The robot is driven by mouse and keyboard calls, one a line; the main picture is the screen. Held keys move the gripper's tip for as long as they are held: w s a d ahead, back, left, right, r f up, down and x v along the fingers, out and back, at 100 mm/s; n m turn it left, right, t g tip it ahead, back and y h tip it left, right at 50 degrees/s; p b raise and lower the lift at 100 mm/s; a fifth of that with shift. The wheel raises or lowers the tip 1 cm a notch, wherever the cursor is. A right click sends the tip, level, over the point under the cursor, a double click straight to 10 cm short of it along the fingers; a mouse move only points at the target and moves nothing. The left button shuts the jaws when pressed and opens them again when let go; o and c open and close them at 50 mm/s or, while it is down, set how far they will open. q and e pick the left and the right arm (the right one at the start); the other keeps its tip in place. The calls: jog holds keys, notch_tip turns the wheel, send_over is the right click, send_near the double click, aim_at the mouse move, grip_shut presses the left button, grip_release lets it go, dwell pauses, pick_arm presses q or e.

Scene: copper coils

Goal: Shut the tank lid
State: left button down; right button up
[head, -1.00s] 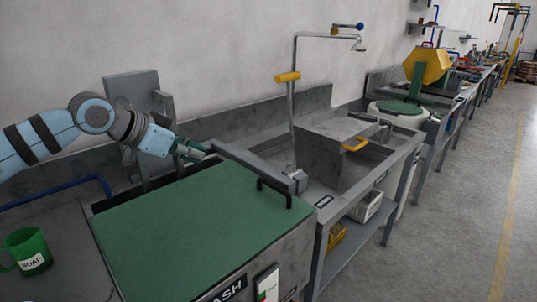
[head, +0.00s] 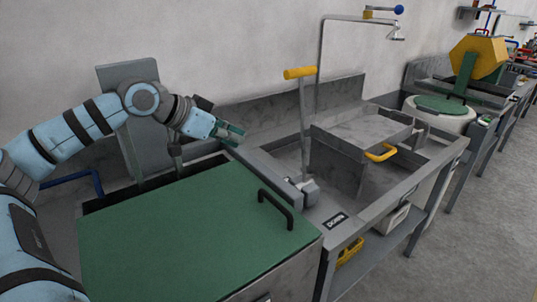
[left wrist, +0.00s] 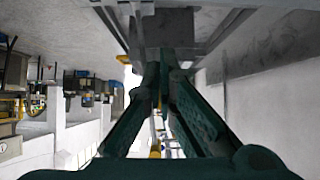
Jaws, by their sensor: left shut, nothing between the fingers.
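The green tank lid (head: 190,235) lies about flat over the grey tank at the lower left of the head view. It has a black bar handle (head: 277,209) near its right edge. A dark gap (head: 140,191) shows along its back edge; I cannot tell whether it is fully seated. My left gripper (head: 237,133) is shut and empty, above the lid's back right corner and seemingly apart from it. In the left wrist view its green fingers (left wrist: 160,68) meet at the tips with nothing between them. My right gripper is out of view.
To the right stands a grey sink bench (head: 268,160) with a yellow-topped lever (head: 300,73), a tall pipe (head: 320,95) and a tilted grey panel (head: 340,160) by a yellow handle (head: 382,153). A grey upright plate (head: 135,110) stands behind the tank. The floor at right is clear.

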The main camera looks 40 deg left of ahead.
pick_arm(q)
jog(key=s+f+p+x, duration=0.1)
jog(key=f+p+x, duration=0.1)
jog(key=p+x, duration=0.5)
jog(key=x, duration=0.4)
jog(key=shift+d+f, duration=0.2)
jog(key=shift+f, duration=0.2)
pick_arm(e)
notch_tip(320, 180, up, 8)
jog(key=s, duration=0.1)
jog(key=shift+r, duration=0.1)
